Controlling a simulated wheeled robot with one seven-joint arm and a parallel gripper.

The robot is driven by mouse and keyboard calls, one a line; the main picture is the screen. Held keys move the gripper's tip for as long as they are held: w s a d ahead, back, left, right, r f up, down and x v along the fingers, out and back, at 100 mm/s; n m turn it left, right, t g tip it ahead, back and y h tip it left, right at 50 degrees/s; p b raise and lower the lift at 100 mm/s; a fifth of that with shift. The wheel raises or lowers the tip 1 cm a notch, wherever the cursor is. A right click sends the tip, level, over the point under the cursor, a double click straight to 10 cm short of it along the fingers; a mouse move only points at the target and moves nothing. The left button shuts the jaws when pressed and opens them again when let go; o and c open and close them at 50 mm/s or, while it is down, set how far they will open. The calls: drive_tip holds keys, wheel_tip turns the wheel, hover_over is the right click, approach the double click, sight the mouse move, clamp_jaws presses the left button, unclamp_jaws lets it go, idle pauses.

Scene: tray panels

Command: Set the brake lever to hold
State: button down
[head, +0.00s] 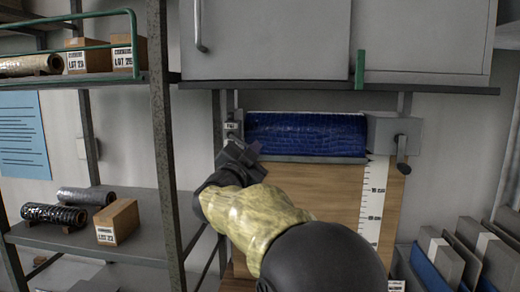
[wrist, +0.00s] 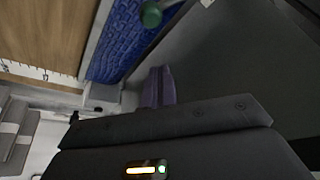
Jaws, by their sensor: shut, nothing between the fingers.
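The blue roll (head: 305,134) lies across the top of a wooden board, between a small left bracket (head: 232,128) and a grey box at the right. My gripper (head: 253,148) is at the roll's left end, just below the left bracket, and partly covers that area. In the wrist view its purple fingers (wrist: 159,86) are together with nothing between them. A round green knob (wrist: 151,14) shows there beside the blue roll (wrist: 125,40), apart from the fingertips. It may be the brake lever's end; I cannot tell its setting. In the head view no lever is clear.
A crank handle (head: 402,150) sits on the grey box (head: 388,130) at the right. Grey cabinets (head: 265,40) hang above, with a green bar (head: 360,70) at their shelf. A metal rack (head: 160,130) with boxes and rolls stands close at the left.

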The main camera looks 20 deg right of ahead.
drive_tip(key=shift+b+v, duration=0.45)
drive_tip(key=shift+v, duration=1.6)
drive_tip(key=shift+s+d+r, duration=0.1)
drive_tip(key=shift+s+d, duration=0.05)
drive_tip(key=shift+s, duration=0.05)
drive_tip(key=s+a+f+n+g+y+p, duration=0.15)
drive_tip(key=a+f+n+y, duration=0.25)
drive_tip(key=f+n+y, duration=0.5)
drive_tip(key=a+f+n+g+y+p, duration=0.1)
drive_tip(key=a+f+n+y+p, duration=0.25)
drive_tip(key=f, duration=0.95)
drive_tip(key=s+d+f+n+g+y, duration=0.1)
drive_tip(key=s+f+n+g, duration=0.1)
drive_tip(key=s+f+g, duration=0.3)
drive_tip(key=s+d+f+n+g+y, duration=0.1)
drive_tip(key=s+f+g, duration=0.4)
drive_tip(key=s+f, duration=0.6)
drive_tip(key=s+n, duration=0.1)
drive_tip(key=s, duration=0.5)
drive_tip(key=shift+s+g, duration=0.2)
drive_tip(key=shift+g, duration=0.15)
drive_tip(key=shift+f+n, duration=0.1)
drive_tip(key=shift+n, duration=0.15)
